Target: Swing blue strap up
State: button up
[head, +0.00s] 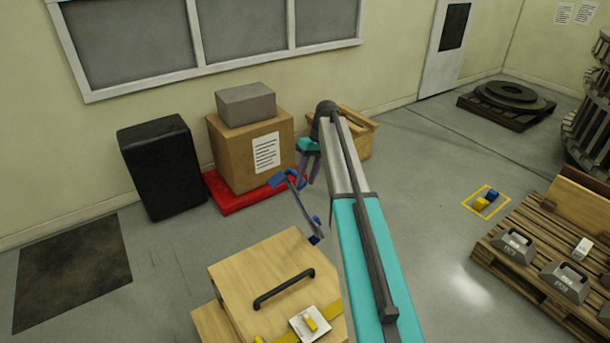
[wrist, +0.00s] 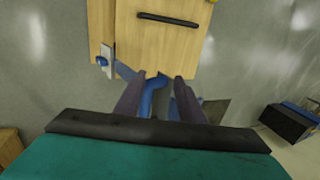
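The blue strap (head: 299,201) rises from the far edge of the wooden box (head: 262,262), bends, and has its upper end by my gripper (head: 306,176). In the wrist view my gripper (wrist: 159,77) has its two dark fingers apart, with part of the blue strap (wrist: 152,93) between them. The strap lies nearer the left finger, and a gap shows beside the right one. I see no clear grip; contact is hard to judge. The box (wrist: 165,55) also shows beyond the fingertips, with a black handle (wrist: 168,19) and a latch plate (wrist: 107,56) on it.
A yellow strap (head: 334,310) with a pale buckle plate (head: 310,323) lies on the box. Beyond stand a red pallet (head: 236,198), a cardboard carton (head: 233,160) and a black case (head: 160,168). A wooden pallet (head: 525,277) with weights is at right.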

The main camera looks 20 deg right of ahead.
jog(key=s+a+b, duration=0.1)
jog(key=s, duration=0.7)
jog(key=shift+s+a+r, duration=0.3)
jog(key=shift+a+r, duration=0.05)
jog(key=shift+r, duration=0.05)
